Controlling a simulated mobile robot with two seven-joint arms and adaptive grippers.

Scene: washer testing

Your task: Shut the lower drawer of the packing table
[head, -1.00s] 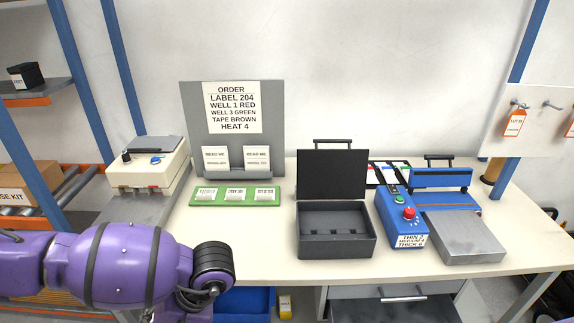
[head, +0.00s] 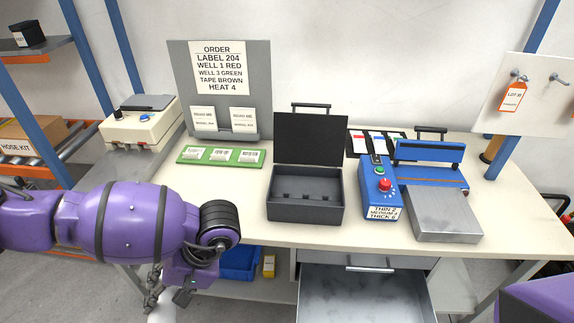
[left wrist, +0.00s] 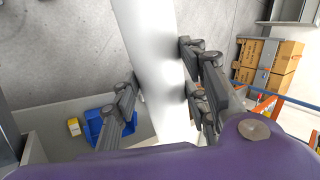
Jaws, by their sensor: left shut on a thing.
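The packing table (head: 310,237) spans the head view. Its lower drawer (head: 366,296) is pulled out below the upper drawer front (head: 362,258), which looks closed and has a metal handle. The lower drawer's grey inside looks empty, and its front edge is cut off by the picture. My left gripper (head: 168,290) hangs below my purple arm, left of the drawer and apart from it. In the left wrist view its fingers (left wrist: 160,95) are closed around a smooth pale cylinder (left wrist: 158,50). My right gripper is out of view; only purple arm shows at lower right.
A black open case (head: 305,208), a blue control box (head: 378,190) and a blue sealer with a grey plate (head: 443,214) stand on the table. A blue bin (head: 240,262) and a yellow box (head: 268,266) sit underneath, between my left gripper and the drawer.

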